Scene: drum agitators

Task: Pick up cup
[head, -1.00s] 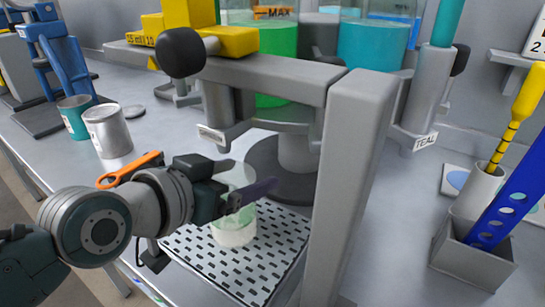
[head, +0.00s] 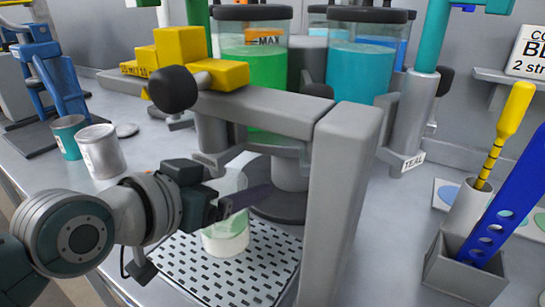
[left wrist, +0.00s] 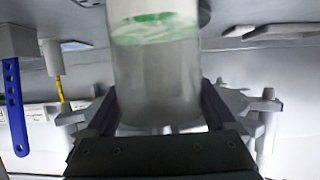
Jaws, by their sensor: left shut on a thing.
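A clear cup (head: 226,236) with pale green liquid stands upright, over the slotted drip tray (head: 222,278) under the dispenser frame. My left gripper (head: 238,198) comes in from the left and is shut on the cup, its dark fingers on either side. In the left wrist view the cup (left wrist: 155,75) sits between the two fingers (left wrist: 160,118), with a green band showing inside it. Whether the cup's base touches the tray cannot be told. My right gripper is out of view.
The grey dispenser post (head: 335,210) stands close right of the cup, with green (head: 253,80) and teal (head: 357,85) drums behind. A teal can (head: 67,138) and a silver can (head: 101,152) stand at left. A grey holder with a blue strip (head: 462,268) stands at right.

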